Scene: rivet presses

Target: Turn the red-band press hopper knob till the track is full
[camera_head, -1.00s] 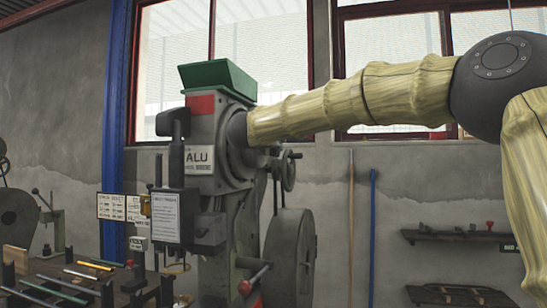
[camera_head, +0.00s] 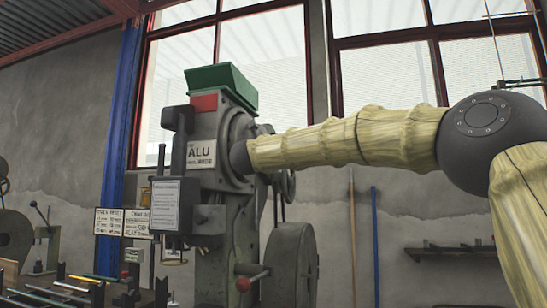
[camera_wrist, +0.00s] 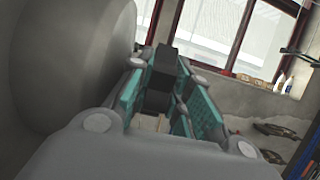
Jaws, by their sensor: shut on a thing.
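The rivet press (camera_head: 228,195) stands in the middle of the head view, with a red band (camera_head: 204,103), an "ALU" label and a green hopper (camera_head: 221,78) on top. My arm reaches in from the right and ends behind or against the press head, so my gripper is hidden there. In the wrist view my gripper (camera_wrist: 160,98) has its teal-padded fingers closed around a dark blocky knob (camera_wrist: 161,72). The knob's turn angle is hard to read. The track and its fill cannot be made out in either view.
A large grey rounded body (camera_wrist: 70,50) fills the left of the wrist view, close to the fingers. A red-ball lever (camera_head: 243,285) and a flywheel (camera_head: 290,265) sit low on the press. A workbench with rods (camera_head: 60,290) is at lower left. A wall shelf (camera_head: 450,254) is at right.

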